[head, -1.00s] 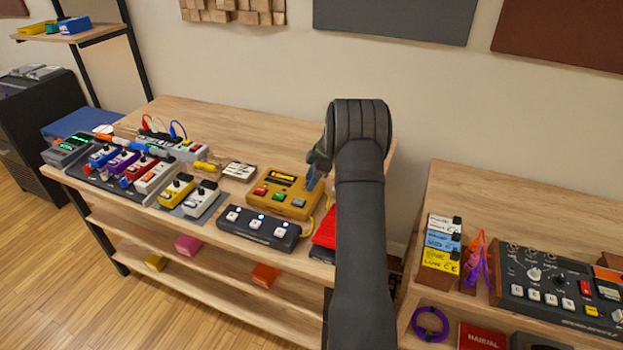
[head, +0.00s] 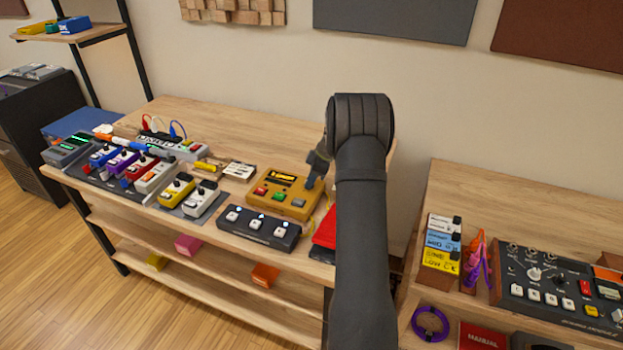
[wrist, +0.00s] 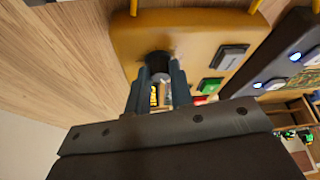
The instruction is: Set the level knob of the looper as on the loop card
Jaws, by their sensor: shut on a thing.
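The looper (head: 270,204) is a mustard-yellow box on the wooden bench, with a small lit display (head: 283,181) and red, green and grey buttons. My gripper (head: 313,180) is at its right rear corner, partly behind my arm. In the wrist view the looper (wrist: 200,35) fills the top middle. There my gripper (wrist: 162,78) is shut on a dark round knob (wrist: 158,62), with one finger on either side. The knob's pointer mark and the setting on the display are not readable. A small white card (head: 239,170) lies behind and left of the looper; its text is too small to read.
A dark footswitch (head: 258,229) with white buttons stands in front of the looper. A red object (head: 326,229) is to the right, partly behind my arm. White and yellow pedals (head: 203,197) stand to the left. Bare bench top lies behind the looper.

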